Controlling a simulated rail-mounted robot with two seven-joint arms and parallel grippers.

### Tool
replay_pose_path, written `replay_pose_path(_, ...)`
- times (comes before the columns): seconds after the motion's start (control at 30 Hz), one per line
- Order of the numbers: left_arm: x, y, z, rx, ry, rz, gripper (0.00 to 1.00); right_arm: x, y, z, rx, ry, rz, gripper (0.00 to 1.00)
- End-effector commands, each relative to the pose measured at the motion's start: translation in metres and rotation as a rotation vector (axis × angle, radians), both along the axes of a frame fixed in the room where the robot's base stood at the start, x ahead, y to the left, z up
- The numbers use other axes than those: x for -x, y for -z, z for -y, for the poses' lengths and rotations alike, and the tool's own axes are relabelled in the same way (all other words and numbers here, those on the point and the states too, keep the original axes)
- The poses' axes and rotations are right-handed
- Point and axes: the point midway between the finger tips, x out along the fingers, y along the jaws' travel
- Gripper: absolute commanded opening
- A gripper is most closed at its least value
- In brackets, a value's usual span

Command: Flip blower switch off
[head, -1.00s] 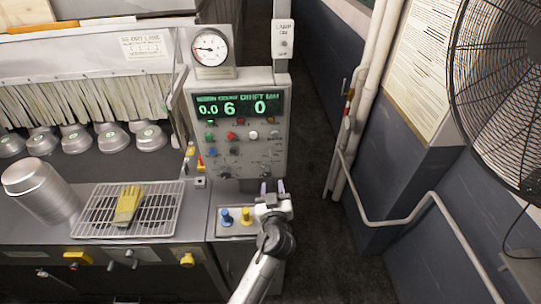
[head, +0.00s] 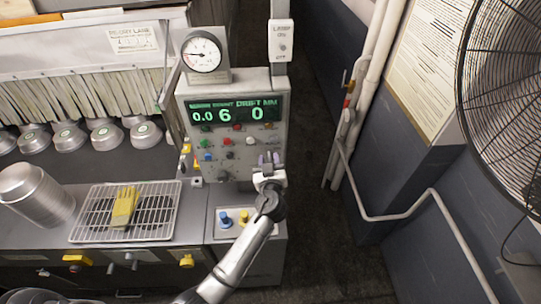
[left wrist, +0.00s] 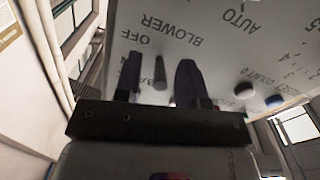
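The grey control panel (head: 233,162) stands upright at centre in the head view. My left gripper (head: 270,160) is up against its lower right part and covers some of the controls there. In the left wrist view the panel face appears upside down, with the printed words BLOWER and OFF. A small dark switch lever (left wrist: 160,73) beside these words shows between the two fingers of my left gripper (left wrist: 159,82). The fingers are open, with gaps visible on both sides of the lever. Whether a finger touches it I cannot tell. My right gripper is out of view.
A round gauge (head: 202,54) sits on top of the panel. A wire rack (head: 155,228) with yellow gloves (head: 124,207) and a stack of pans (head: 36,194) lie to the left. A pipe rail (head: 390,216) and a fan (head: 508,90) are to the right.

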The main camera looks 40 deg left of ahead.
Motion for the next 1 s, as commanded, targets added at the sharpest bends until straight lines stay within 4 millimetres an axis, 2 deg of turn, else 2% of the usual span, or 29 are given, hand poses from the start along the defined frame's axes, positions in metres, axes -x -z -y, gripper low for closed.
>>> replay_pose_path(0.33, -0.0005, 0.0, -0.001, 0.0, -0.001, 0.0, 0.37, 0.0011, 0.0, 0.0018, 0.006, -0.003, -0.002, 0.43)
replay_pose_path(0.73, -0.0005, -0.0001, -0.0009, 0.0, -0.001, 0.0, 0.0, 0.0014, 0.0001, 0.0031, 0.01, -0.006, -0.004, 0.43)
replay_pose_path(0.9, -0.0005, 0.0001, -0.0008, -0.001, -0.001, 0.001, 0.0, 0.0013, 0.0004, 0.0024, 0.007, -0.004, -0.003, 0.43)
replay_pose_path(1.0, -0.0008, 0.0035, -0.0009, -0.005, -0.001, 0.007, 0.0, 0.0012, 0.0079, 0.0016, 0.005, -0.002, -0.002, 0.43)
